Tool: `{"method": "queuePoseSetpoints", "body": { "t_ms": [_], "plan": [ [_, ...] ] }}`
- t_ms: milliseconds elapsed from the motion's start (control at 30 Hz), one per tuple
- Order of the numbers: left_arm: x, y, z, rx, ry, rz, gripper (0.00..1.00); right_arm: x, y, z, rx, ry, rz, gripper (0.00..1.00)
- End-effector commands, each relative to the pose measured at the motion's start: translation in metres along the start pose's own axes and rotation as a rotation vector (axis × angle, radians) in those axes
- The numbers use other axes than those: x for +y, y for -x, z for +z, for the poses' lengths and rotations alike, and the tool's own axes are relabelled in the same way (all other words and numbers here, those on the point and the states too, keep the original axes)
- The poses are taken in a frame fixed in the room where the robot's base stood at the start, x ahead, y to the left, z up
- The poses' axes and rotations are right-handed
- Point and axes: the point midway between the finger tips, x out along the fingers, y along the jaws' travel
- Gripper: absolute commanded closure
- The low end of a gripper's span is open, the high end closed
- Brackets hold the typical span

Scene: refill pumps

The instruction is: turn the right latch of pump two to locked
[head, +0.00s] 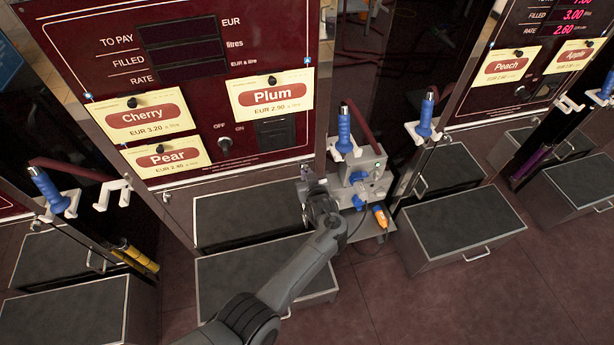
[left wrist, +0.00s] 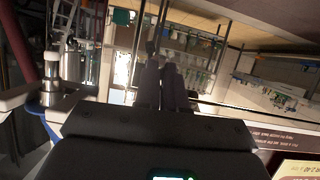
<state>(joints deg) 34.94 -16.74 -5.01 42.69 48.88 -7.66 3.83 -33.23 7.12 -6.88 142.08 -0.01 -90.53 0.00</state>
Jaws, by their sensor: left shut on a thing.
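The middle pump has a dark red panel (head: 185,95) with Cherry, Plum and Pear cards; no pump number is readable. My left gripper (head: 309,184) is at the lower right corner of this panel, where the right latch would be. In the left wrist view its two fingers (left wrist: 167,85) are almost together, with a small dark piece at their tips. It is shut on what seems to be the right latch, mostly hidden by the gripper, so its angle cannot be told. A small metal latch (head: 166,197) shows at the panel's lower left corner. My right gripper is not in view.
A blue nozzle (head: 344,130) hangs just right of the gripper. Below it a small device with an orange-tipped part (head: 380,216) sits on a shelf. A grey-topped drawer (head: 268,275) juts out below my forearm. Another pump with a Peach card (head: 506,66) stands at right.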

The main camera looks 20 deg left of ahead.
Motion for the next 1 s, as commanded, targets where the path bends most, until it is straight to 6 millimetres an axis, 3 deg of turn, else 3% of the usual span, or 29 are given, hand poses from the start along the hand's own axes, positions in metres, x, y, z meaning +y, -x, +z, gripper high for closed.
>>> {"method": "queuePoseSetpoints", "body": {
  "t_ms": [667, 700, 833, 1000],
  "plan": [
    [0.0006, -0.0001, 0.0005, -0.001, -0.063, -0.025, 1.00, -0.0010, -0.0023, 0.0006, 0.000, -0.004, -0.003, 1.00],
    [0.0006, -0.0002, 0.0005, -0.001, -0.063, -0.025, 0.87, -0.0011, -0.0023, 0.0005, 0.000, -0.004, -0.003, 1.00],
    [0.0005, -0.0002, 0.0004, -0.001, -0.063, -0.025, 0.68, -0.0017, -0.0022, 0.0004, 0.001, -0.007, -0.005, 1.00],
    [0.0005, -0.0002, 0.0003, 0.000, -0.062, -0.025, 0.65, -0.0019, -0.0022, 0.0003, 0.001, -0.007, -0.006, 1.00]
  ]
}}
